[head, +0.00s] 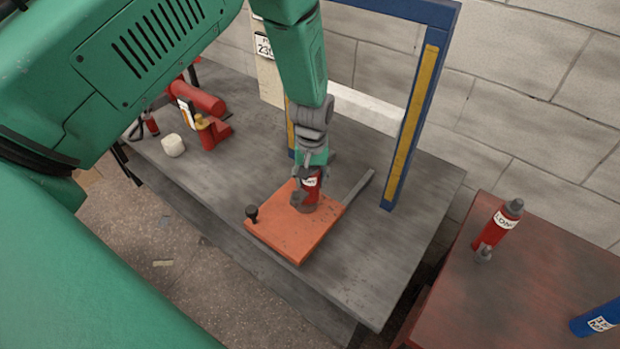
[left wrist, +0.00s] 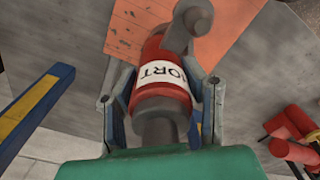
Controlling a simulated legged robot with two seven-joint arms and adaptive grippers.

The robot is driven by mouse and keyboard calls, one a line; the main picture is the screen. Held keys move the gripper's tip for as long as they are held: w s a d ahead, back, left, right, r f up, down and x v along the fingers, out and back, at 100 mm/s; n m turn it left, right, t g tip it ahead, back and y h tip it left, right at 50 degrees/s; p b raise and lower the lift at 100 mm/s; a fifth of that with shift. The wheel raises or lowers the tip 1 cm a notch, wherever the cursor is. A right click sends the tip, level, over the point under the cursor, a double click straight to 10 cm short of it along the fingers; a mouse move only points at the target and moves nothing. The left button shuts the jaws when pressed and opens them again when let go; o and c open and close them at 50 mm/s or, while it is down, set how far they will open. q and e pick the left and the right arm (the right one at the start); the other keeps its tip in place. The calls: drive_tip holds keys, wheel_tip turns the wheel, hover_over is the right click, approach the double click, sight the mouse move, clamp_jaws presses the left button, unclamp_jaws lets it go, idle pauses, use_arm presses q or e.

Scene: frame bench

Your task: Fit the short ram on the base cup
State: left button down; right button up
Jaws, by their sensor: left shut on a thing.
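The short ram (head: 311,184) is a red cylinder with a white label and grey ends. My left gripper (head: 312,170) is shut on it and holds it over the orange plate (head: 285,237) on the bench. In the left wrist view the short ram (left wrist: 160,97) sits between both fingers (left wrist: 163,95), its label reading "ORT". A grey round piece (head: 303,204) shows at the ram's lower end; I cannot tell whether it is the base cup or part of the ram, nor whether they touch. My right gripper is out of view.
A blue and yellow frame post (head: 408,125) stands behind the plate. A black knob (head: 252,213) rises from the plate's left corner.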

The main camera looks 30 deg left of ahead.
use_arm(q)
drive_tip(key=shift+a+r, duration=0.1)
drive_tip(key=shift+a, duration=1.05)
drive_tip(key=shift+a+f, duration=0.2)
drive_tip(key=shift+f, duration=0.2)
idle(1.4)
